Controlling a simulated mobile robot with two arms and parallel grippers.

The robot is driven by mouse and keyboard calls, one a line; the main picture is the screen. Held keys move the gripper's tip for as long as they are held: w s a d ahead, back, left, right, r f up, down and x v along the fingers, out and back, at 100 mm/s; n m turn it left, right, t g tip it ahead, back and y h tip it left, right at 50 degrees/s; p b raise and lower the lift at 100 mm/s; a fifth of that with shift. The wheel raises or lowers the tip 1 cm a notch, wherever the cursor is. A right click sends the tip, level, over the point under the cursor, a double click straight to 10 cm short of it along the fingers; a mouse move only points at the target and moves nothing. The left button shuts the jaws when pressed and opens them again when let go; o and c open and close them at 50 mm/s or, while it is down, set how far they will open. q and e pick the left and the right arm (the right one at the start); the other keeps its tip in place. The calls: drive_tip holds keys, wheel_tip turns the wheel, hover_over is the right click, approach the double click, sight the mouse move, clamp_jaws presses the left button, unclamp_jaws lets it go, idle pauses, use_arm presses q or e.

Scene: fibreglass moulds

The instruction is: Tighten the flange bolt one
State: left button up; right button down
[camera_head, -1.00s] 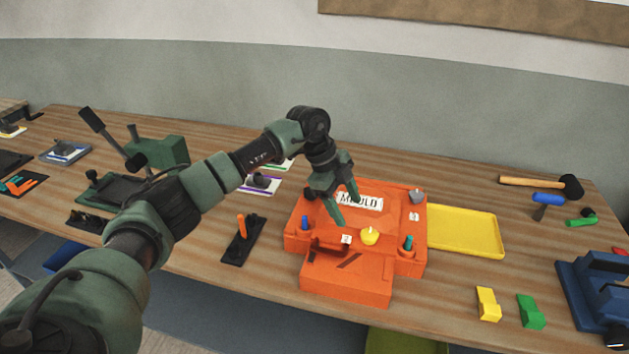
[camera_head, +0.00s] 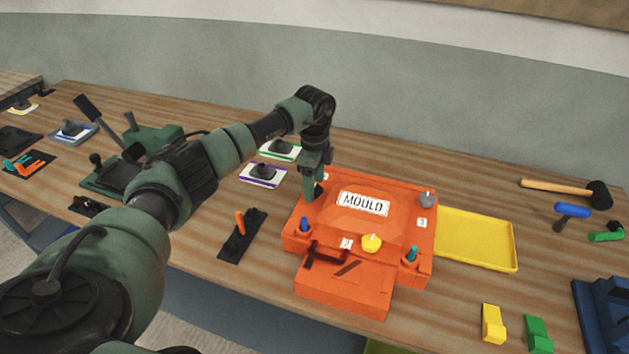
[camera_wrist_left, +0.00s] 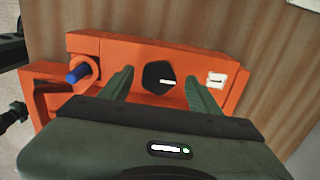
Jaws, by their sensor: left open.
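The orange mould (camera_head: 350,230) stands on the bench with a "MOULD" plate on top. My left gripper (camera_head: 314,190) points down over its back left corner. In the left wrist view, a black hexagonal bolt head (camera_wrist_left: 158,78) with a white mark sits on the orange flange. The fingers of my left gripper (camera_wrist_left: 159,88) are open, one on each side of it, with gaps showing. A small white label (camera_wrist_left: 216,79) is beside the bolt; I cannot read it. In the head view the gripper mostly hides this bolt. My right gripper is not in view.
The mould also carries a blue peg (camera_head: 304,225), a yellow knob (camera_head: 371,243), a teal peg (camera_head: 411,254) and a grey knob (camera_head: 427,199). A yellow tray (camera_head: 478,238) lies right of it. A black holder (camera_head: 240,240) with an orange handle lies left.

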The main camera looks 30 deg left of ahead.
use_arm(q)
drive_tip(key=shift+s, duration=0.15)
clamp_jaws()
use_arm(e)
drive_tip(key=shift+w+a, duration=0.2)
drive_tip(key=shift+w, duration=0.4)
use_arm(q)
drive_tip(key=shift+m, duration=0.3)
